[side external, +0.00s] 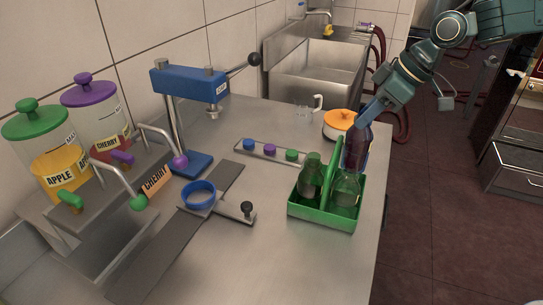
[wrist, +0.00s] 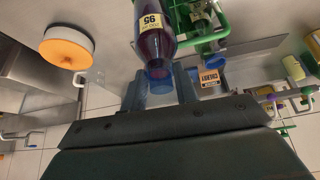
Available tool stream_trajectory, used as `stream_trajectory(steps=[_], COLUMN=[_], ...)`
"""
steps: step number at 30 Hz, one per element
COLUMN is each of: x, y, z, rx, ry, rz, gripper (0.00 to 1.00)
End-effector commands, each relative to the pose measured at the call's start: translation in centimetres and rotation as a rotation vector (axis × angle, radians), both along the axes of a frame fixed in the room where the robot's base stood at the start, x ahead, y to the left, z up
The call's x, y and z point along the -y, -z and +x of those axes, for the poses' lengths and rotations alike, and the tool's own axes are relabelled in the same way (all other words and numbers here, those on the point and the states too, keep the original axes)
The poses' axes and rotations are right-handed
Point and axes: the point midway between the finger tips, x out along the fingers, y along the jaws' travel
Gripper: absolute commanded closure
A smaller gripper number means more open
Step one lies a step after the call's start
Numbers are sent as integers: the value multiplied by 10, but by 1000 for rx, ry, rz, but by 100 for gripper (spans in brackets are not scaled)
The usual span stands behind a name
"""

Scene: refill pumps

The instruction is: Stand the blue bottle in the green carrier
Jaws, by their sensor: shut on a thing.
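The blue bottle (wrist: 153,40) has bluish glass, dark purple-red contents and a pale label marked 95. My gripper (wrist: 160,88) is shut on its neck end. In the side view the bottle (side external: 357,150) hangs nearly upright from my gripper (side external: 361,124), at the far right part of the green carrier (side external: 322,221). Its lower end is hidden behind a green bottle and the carrier, so I cannot tell whether it is inside a compartment. The carrier's green frame also shows in the wrist view (wrist: 178,20).
A tray with several coloured caps (side external: 270,154) lies behind the carrier. A blue press (side external: 188,85) and juice dispensers (side external: 55,165) are at left. The counter's right edge is close to the carrier.

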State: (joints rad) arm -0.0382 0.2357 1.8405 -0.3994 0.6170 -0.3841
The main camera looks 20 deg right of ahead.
Motion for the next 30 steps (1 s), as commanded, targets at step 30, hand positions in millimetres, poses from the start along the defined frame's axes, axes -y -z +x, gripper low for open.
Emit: stream_trajectory(steps=[30], x=[-5], y=[24], z=[-2], rx=[8], ry=[-57], rz=[2], gripper=[100])
